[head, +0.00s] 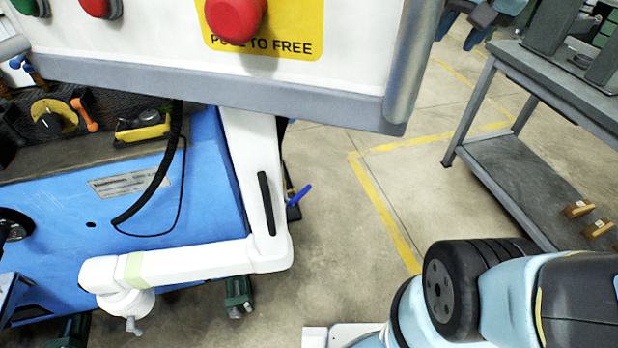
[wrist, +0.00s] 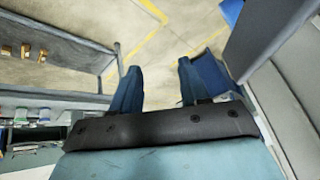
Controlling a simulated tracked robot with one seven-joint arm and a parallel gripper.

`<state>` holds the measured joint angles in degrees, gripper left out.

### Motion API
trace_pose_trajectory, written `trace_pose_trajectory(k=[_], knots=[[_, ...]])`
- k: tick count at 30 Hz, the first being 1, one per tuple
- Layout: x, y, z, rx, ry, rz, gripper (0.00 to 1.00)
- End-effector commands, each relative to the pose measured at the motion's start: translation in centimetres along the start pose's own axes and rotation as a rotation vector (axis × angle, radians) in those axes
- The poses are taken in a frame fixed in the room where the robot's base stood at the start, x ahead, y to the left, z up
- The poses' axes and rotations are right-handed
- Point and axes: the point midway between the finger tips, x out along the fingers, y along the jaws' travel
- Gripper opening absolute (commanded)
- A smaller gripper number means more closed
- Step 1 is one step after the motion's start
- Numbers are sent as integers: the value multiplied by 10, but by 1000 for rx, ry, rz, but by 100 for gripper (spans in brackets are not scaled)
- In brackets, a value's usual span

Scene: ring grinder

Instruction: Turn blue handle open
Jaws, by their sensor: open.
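A small blue handle (head: 299,195) shows in the head view, just right of the machine's white upright support. It is tilted, and its mount is partly hidden behind that support. My gripper (wrist: 158,82) shows in the wrist view with its two blue fingers apart and nothing between them. The floor shows beyond the fingertips. My gripper is not visible in the head view, and I cannot make out the blue handle for sure in the wrist view, so their distance cannot be told.
A white control panel (head: 300,85) with a red button (head: 235,18) overhangs the blue machine (head: 60,215). A white jointed support (head: 190,262) stands before the machine. A grey workbench (head: 550,150) is at the right. Open floor (head: 350,230) lies between.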

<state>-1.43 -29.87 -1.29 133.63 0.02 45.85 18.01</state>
Motion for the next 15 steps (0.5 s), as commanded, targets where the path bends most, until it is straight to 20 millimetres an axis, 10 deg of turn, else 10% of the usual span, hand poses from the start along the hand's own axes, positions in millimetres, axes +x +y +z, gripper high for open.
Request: trace_pose_trajectory(k=[6,15], knots=[[48,-6,-59,146,-14,36,45],[144,0,-93,201,-80,133,45]])
